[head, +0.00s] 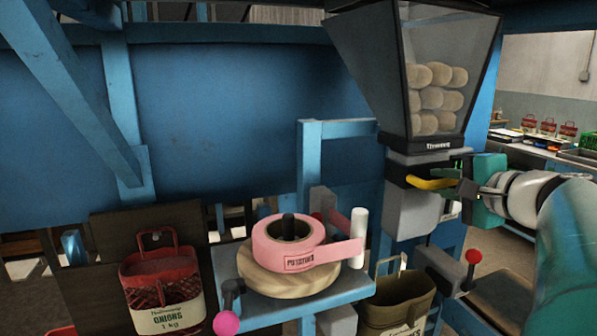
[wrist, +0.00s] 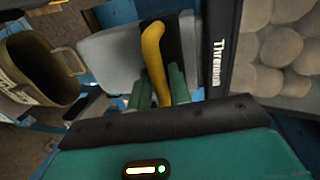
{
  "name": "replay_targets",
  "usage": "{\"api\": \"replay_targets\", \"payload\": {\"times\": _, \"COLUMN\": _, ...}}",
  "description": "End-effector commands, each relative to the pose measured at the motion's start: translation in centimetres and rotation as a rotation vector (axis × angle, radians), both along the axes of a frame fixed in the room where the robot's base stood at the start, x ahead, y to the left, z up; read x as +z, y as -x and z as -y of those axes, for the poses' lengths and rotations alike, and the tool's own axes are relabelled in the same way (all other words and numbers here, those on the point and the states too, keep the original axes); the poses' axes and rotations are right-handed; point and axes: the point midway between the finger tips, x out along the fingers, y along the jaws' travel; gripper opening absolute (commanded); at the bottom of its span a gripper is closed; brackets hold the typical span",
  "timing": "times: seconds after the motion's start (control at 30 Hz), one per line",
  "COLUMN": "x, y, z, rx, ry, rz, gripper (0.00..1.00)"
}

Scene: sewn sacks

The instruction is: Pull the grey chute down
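The grey chute (head: 408,212) hangs under the dark collar of the potato hopper (head: 425,70). It also shows in the wrist view (wrist: 112,52). A yellow handle (head: 430,183) sticks out at the chute's top, on a black band. My gripper (head: 462,187) is at the handle's right end. In the wrist view the yellow handle (wrist: 153,48) runs between my green fingertips (wrist: 160,88), which look close against both its sides. The chute's lower end is above an open olive sack (head: 405,295), which also shows in the wrist view (wrist: 40,68).
A pink tape roll (head: 285,245) sits on a wooden disc on a blue stand left of the chute. A red onion sack (head: 160,280) hangs further left. A lever with a red knob (head: 473,257) is below my gripper. Blue frame posts surround the area.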

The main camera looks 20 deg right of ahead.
Motion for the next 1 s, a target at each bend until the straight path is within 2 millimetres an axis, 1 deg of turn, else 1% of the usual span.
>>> {"api": "replay_targets", "payload": {"times": 0.03, "x": 0.0, "y": 0.0, "z": 0.0, "rx": 0.0, "ry": 0.0, "rz": 0.0, "gripper": 0.09}}
{"api": "replay_targets", "payload": {"times": 0.07, "x": 0.0, "y": 0.0, "z": 0.0, "rx": 0.0, "ry": 0.0, "rz": 0.0, "gripper": 0.04}}
{"api": "replay_targets", "payload": {"times": 0.1, "x": 0.0, "y": 0.0, "z": 0.0, "rx": 0.0, "ry": 0.0, "rz": 0.0, "gripper": 0.0}}
{"api": "replay_targets", "payload": {"times": 0.33, "x": -0.1, "y": -0.1, "z": 0.0, "rx": 0.0, "ry": 0.0, "rz": 0.0, "gripper": 0.0}}
{"api": "replay_targets", "payload": {"times": 0.47, "x": -1.0, "y": -0.1, "z": 0.0, "rx": 0.0, "ry": -0.003, "rz": 0.0, "gripper": 0.0}}
{"api": "replay_targets", "payload": {"times": 0.57, "x": -2.6, "y": -0.2, "z": 0.0, "rx": 0.001, "ry": -0.003, "rz": -0.002, "gripper": 0.0}}
{"api": "replay_targets", "payload": {"times": 0.67, "x": -4.7, "y": -0.3, "z": -0.1, "rx": 0.003, "ry": -0.007, "rz": -0.002, "gripper": 0.0}}
{"api": "replay_targets", "payload": {"times": 0.9, "x": -10.8, "y": -0.2, "z": -0.1, "rx": 0.001, "ry": -0.007, "rz": -0.004, "gripper": 0.0}}
{"api": "replay_targets", "payload": {"times": 1.0, "x": -13.0, "y": -0.2, "z": 0.0, "rx": 0.001, "ry": -0.006, "rz": -0.003, "gripper": 0.0}}
